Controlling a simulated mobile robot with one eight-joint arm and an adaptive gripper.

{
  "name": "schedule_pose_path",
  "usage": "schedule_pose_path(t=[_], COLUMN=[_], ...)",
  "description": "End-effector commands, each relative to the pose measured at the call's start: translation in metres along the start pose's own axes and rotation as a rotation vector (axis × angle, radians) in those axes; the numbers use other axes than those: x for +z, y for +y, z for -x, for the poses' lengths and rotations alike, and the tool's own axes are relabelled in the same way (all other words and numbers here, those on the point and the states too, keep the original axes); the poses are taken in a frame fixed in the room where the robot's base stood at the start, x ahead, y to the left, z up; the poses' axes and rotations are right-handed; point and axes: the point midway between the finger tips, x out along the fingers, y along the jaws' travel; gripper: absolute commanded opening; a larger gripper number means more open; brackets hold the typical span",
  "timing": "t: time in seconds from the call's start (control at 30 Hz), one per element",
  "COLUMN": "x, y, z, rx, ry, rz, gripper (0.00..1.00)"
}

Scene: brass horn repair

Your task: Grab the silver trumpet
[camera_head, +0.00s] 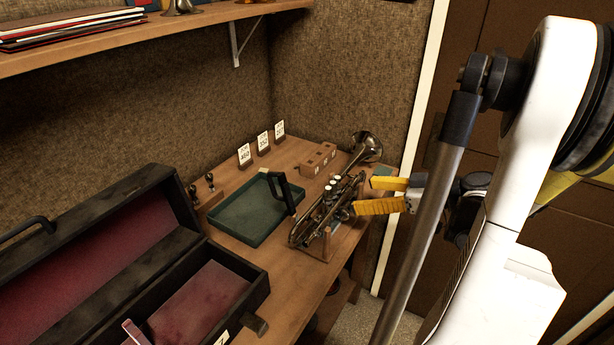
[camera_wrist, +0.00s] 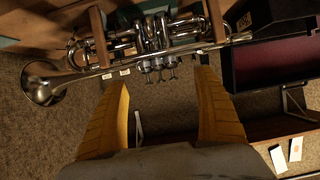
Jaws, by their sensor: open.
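The silver trumpet (camera_head: 329,207) rests on a wooden stand (camera_head: 326,247) near the right edge of the bench, its bell towards the back. In the wrist view the trumpet (camera_wrist: 158,38) lies across the top of the picture, bell at left, with its valves near the middle. My gripper (camera_head: 366,196) has yellow fingers and is just right of the trumpet in the head view. In the wrist view my gripper (camera_wrist: 162,80) is open and empty, its fingertips pointing at the trumpet on either side of the valves. I cannot tell whether they touch it.
A green tray (camera_head: 232,237) lies left of the trumpet, with a dark bar-shaped object (camera_head: 285,190) at its right side. An open black case (camera_head: 262,287) with red lining fills the lower left. A wooden block (camera_head: 318,158) and number cards (camera_head: 263,143) stand behind. A shelf (camera_head: 130,42) hangs above.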

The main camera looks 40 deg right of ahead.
Motion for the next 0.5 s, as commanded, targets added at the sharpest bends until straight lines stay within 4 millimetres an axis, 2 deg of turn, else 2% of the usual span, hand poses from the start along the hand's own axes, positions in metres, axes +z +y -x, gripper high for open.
schedule_pose_path(t=[0.07,0.3,0.5], x=[0.003,0.003,0.002], y=[0.004,0.004,0.005], z=[0.000,-0.038,-0.054], rx=[0.005,0.004,0.006], ry=[0.018,0.020,0.019], rz=[0.017,0.023,0.021], gripper=[0.80,0.80,0.80])
